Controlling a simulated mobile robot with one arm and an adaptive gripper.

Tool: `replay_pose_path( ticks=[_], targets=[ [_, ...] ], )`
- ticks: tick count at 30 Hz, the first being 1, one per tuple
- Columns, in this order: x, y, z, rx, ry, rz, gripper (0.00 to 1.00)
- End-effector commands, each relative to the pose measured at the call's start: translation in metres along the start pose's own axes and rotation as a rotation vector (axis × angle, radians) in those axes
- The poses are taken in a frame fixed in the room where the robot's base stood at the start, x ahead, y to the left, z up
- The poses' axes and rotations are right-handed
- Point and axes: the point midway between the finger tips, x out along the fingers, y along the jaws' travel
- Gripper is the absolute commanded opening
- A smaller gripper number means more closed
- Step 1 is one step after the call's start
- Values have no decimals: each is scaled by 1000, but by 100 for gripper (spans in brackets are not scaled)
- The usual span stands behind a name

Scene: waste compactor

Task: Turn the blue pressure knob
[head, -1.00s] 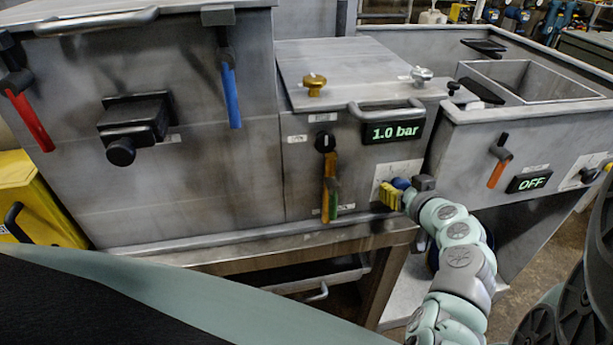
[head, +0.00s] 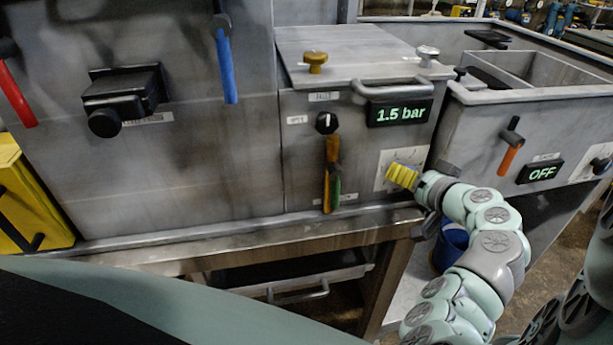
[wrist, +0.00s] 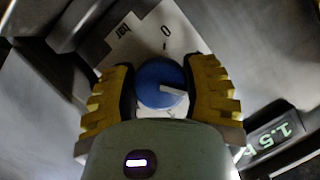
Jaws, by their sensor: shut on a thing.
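The blue pressure knob (wrist: 158,84) with a white pointer mark sits on a white scale plate with "bar" and "0" printed on it in the wrist view. My gripper (wrist: 160,90) has its yellow ridged fingers on either side of the knob and is shut on it. In the head view my gripper (head: 402,176) is at the white plate (head: 385,168) on the front of the middle steel box, and its fingers hide the knob. The display (head: 400,113) above reads 1.5 bar.
A black selector knob (head: 326,122) and an orange-and-green handle (head: 332,175) are left of my gripper. A bar handle (head: 392,88) juts out above the display. At right are an orange-handled lever (head: 510,155) and a display reading OFF (head: 540,172).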

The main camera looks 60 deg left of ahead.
Motion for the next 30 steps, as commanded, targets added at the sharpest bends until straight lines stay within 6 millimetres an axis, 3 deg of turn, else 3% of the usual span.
replay_pose_path(
  ticks=[30],
  targets=[
    [0, -1, 0, 898, 2, -372, 12]
  ],
)
